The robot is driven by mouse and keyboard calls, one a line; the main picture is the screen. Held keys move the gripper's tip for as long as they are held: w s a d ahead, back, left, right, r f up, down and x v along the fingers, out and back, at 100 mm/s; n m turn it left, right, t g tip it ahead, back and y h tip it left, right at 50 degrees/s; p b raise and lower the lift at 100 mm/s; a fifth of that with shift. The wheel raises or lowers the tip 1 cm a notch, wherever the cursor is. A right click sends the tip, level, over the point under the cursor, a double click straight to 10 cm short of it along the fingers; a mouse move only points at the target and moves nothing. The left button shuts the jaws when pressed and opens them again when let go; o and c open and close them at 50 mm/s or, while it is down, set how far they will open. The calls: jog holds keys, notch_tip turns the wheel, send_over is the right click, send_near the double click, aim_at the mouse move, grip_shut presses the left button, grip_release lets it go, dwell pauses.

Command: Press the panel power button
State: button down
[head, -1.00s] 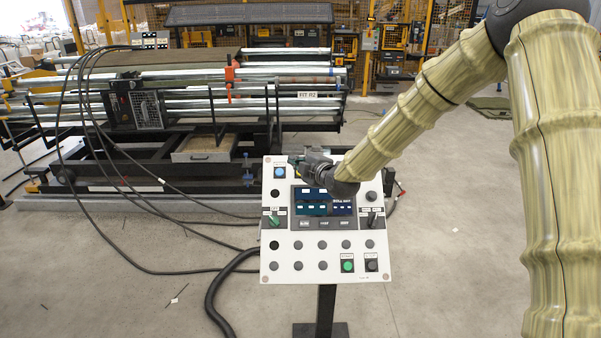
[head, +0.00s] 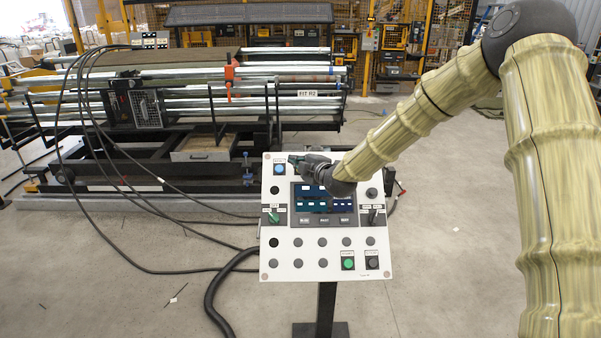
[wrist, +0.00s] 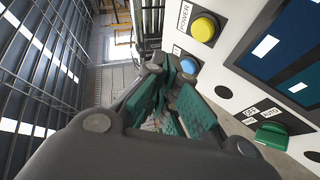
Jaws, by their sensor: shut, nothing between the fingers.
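The control panel (head: 266,255) is a white sloped board on a black post. In the wrist view, a yellow button (wrist: 204,28) beside the word POWER sits near the panel's edge, next to a blue button (wrist: 189,65). The blue button also shows at the panel's top left in the head view (head: 280,169). My gripper (head: 295,159) is over the panel's top edge, right of the blue button, and hides the yellow button there. In the wrist view my gripper (wrist: 172,88) is shut and empty, its green pads beside the blue button. Contact with the panel cannot be told.
A green selector switch (wrist: 271,135) and dark screens (head: 324,200) lie lower on the panel. A green button (head: 348,263) is at its lower right. A roll machine (head: 200,110) stands behind. Black cables cross the floor at left. Floor right of the panel is clear.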

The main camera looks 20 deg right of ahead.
jog(key=shift+w+d+f+b, duration=0.2)
jog(key=shift+w+f+b, duration=0.25)
jog(key=shift+w+f, duration=0.3)
jog(key=shift+w+d+f+b, duration=0.2)
jog(key=shift+w+f+b, duration=0.3)
jog(key=shift+f, duration=0.35)
jog(key=shift+w+f, duration=0.1)
jog(key=shift+f, duration=0.05)
dwell(0.3)
jog(key=shift+w+f+b, duration=0.15)
jog(key=shift+b, duration=0.15)
jog(key=shift+w+d+f+b, duration=0.1)
jog(key=shift+w+f+b, duration=0.15)
jog(key=shift+f+b, duration=0.1)
dwell(1.0)
jog(key=shift+r, duration=0.15)
jog(key=shift+s+r+p, duration=0.3)
jog(key=shift+s+r, duration=0.2)
jog(key=shift+r, duration=0.05)
dwell(0.4)
jog(key=shift+s+a+r+p, duration=0.3)
jog(key=shift+s+r+p, duration=0.1)
jog(key=shift+s+r, duration=0.5)
jog(key=shift+s+a+r+p, duration=0.35)
jog(key=shift+s+r, duration=0.35)
jog(key=shift+r, duration=0.35)
